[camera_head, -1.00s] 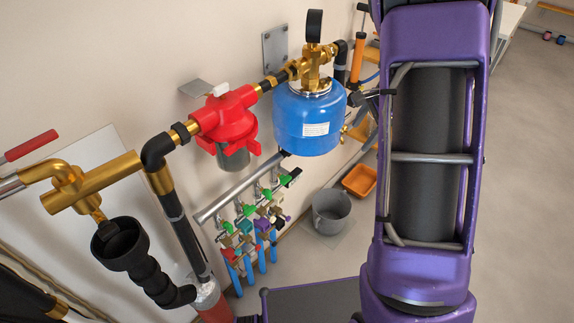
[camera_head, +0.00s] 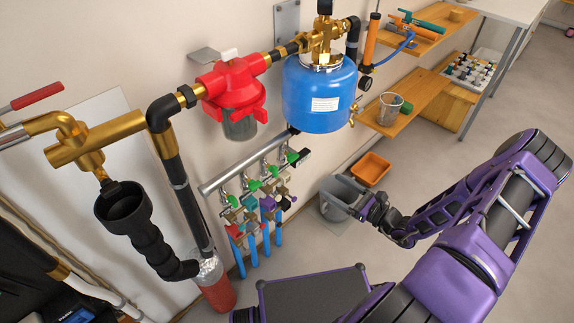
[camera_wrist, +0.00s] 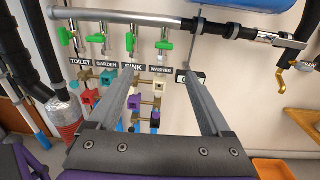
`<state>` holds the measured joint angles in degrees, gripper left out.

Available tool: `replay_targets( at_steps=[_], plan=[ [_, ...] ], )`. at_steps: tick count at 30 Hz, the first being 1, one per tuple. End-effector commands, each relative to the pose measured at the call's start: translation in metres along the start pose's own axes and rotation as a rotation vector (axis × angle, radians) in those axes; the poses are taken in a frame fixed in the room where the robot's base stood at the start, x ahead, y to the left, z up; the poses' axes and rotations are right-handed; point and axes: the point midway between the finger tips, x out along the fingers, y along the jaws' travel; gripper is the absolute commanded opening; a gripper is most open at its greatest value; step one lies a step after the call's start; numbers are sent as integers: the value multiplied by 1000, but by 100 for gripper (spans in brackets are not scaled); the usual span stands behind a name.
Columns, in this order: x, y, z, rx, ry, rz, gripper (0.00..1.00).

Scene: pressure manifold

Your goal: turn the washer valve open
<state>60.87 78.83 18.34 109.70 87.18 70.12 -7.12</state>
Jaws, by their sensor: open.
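The washer valve is the rightmost green-handled valve (camera_head: 290,157) on the grey manifold pipe (camera_head: 245,173). In the wrist view its green handle (camera_wrist: 163,45) sits above the WASHER label (camera_wrist: 161,70) and looks roughly level. The other green handles, over TOILET, GARDEN and SINK, are to its left. My gripper (camera_wrist: 160,74) is open and empty, its two long grey fingers spread below the washer handle in that view, apart from it. In the head view my gripper (camera_head: 349,198) is to the right of and below the valves, in front of the grey bucket.
Coloured valves with blue pipes (camera_head: 250,235) hang under the manifold. The blue tank (camera_head: 318,95) and red filter (camera_head: 233,85) are above. A grey bucket (camera_head: 330,213) and orange bin (camera_head: 371,169) stand on the floor at right. Wooden shelves (camera_head: 405,105) are farther right.

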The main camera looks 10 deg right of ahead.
Motion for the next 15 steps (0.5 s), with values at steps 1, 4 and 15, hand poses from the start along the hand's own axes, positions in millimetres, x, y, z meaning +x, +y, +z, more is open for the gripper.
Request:
replay_targets(
  at_steps=[1, 4, 15],
  plan=[
    [0, -3, -1, 7, -17, -25, 82],
    [4, -5, -1, 8, -29, -42, 82],
    [70, -6, 0, 8, -26, -35, 82]
  ],
)
